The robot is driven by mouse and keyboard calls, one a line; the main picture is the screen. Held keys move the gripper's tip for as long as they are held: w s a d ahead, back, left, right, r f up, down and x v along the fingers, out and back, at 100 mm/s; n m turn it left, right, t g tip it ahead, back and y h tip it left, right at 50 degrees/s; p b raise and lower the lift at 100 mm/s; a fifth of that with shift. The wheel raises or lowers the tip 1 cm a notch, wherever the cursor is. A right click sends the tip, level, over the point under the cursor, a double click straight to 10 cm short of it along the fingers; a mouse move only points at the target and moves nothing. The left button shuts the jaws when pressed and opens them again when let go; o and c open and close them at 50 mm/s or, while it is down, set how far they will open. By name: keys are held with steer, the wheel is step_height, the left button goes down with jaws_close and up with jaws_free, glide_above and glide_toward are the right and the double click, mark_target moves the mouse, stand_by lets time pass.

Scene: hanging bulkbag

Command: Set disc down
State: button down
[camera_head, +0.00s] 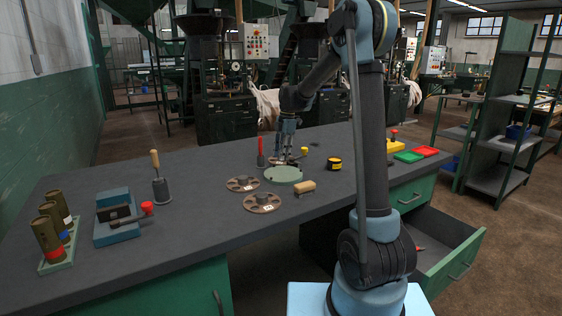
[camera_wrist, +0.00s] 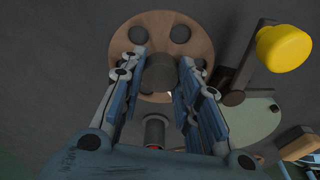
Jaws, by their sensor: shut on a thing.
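My gripper (camera_head: 284,157) is at the far side of the bench, pointing down just behind the round pale green plate (camera_head: 283,174). In the wrist view its two fingers (camera_wrist: 162,66) are shut on the dark hub of a brown disc (camera_wrist: 201,53) with round holes. I cannot tell whether this disc touches the bench. Two similar discs with hubs lie flat nearer: one (camera_head: 236,187) left of the plate and another (camera_head: 254,206) in front of it. The green plate also shows in the wrist view (camera_wrist: 250,122), partly hidden.
A yellow knob (camera_wrist: 283,48) on a dark stem stands close right of the held disc. A red-handled tool (camera_head: 261,152) stands left of my gripper. A wooden-topped block (camera_head: 305,187) and yellow tape measure (camera_head: 334,164) lie right.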

step_height(320, 180, up, 10)
stand_by(0.6)
